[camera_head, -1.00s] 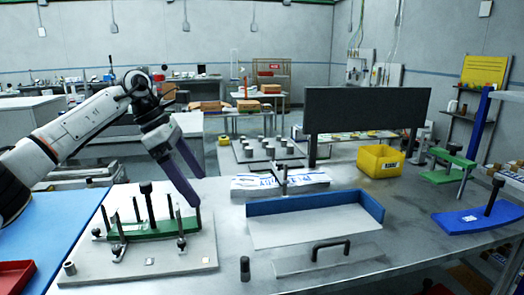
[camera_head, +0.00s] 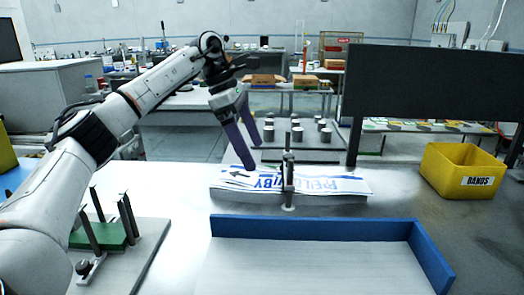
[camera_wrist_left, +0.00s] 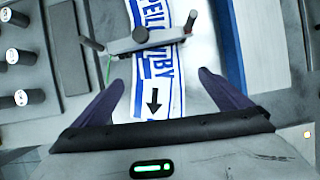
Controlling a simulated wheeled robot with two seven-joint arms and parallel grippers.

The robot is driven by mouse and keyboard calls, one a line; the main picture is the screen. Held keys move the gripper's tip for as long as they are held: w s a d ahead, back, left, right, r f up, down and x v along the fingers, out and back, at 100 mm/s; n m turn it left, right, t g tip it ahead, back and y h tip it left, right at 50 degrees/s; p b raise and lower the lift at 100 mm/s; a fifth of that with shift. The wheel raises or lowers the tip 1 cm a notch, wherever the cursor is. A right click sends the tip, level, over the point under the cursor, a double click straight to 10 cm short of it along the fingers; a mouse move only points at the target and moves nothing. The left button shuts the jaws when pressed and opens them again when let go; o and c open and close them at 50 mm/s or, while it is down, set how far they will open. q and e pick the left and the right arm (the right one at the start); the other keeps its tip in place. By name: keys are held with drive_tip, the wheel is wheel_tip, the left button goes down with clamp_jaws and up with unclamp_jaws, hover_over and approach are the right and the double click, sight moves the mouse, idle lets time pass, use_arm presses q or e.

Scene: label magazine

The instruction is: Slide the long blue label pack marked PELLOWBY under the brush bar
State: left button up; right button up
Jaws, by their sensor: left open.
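The label pack (camera_head: 335,183) is white with blue PELLOWBY lettering and lies flat on a low grey support. In the left wrist view the pack (camera_wrist_left: 158,73) runs up the picture, with a black arrow at its near end. A grey crossbar (camera_wrist_left: 145,38) on posts spans it; in the head view this shows as an upright post and bar (camera_head: 288,170). I cannot make out bristles. My left gripper (camera_head: 254,156) is open and empty above the pack's left end. In the left wrist view its fingers (camera_wrist_left: 160,82) straddle the pack, apparently not gripping it.
A tray with a blue wall (camera_head: 320,228) stands in front of the pack. Several grey cylinders (camera_head: 297,135) stand behind. A green fixture with posts (camera_head: 100,235) is front left.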

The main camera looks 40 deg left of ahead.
sight(268, 183)
use_arm(q)
drive_tip(key=shift+w+d+f, duration=0.1)
drive_tip(key=shift+d+f, duration=0.05)
drive_tip(key=shift+f, duration=0.4)
drive_tip(key=b+x, duration=0.1)
drive_tip(key=x, duration=0.7)
drive_tip(key=shift+w+d+f, duration=0.1)
drive_tip(key=shift+d+f, duration=0.05)
drive_tip(key=shift+f, duration=0.2)
